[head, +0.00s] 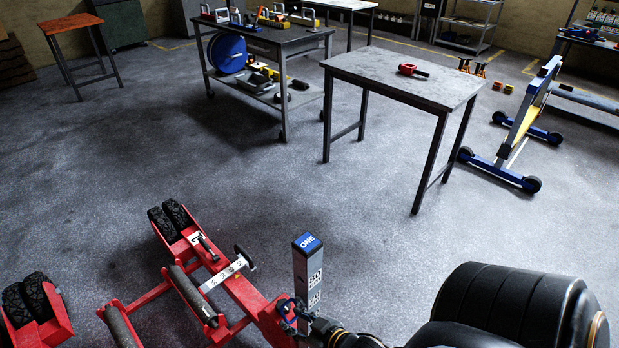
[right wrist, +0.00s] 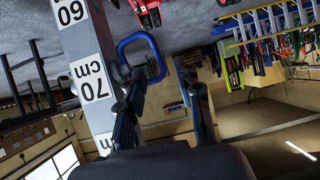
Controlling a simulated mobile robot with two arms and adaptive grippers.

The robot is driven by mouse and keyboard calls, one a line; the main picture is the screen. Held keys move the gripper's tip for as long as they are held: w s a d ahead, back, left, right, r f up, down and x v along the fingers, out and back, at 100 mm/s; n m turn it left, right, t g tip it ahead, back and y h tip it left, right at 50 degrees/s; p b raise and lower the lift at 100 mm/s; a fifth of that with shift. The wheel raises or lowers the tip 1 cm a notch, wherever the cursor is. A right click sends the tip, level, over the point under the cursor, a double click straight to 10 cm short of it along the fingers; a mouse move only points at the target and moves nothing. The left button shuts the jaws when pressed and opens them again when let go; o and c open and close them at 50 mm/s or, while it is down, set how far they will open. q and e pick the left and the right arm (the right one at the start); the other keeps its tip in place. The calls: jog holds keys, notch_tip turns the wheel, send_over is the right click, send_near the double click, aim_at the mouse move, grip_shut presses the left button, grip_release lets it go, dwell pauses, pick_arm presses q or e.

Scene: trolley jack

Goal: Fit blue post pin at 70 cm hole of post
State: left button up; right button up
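The grey post (head: 308,275) stands upright, with a blue top cap and printed labels. In the right wrist view the post (right wrist: 85,30) shows its 60 and 70 cm labels. The blue post pin's loop handle (right wrist: 140,42) is beside the post, near the 70 label. The pin's shaft and hole are hidden. My left gripper is out of view.
The red trolley jack (head: 243,290) with black wheels lies around the post's foot. A grey table (head: 400,80) holds a red tool (head: 410,69). A dark trolley (head: 265,38) and a blue stand (head: 525,120) are farther off. The floor between is clear.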

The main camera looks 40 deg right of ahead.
jog(key=v, duration=0.6)
jog(key=shift+s+r, duration=0.2)
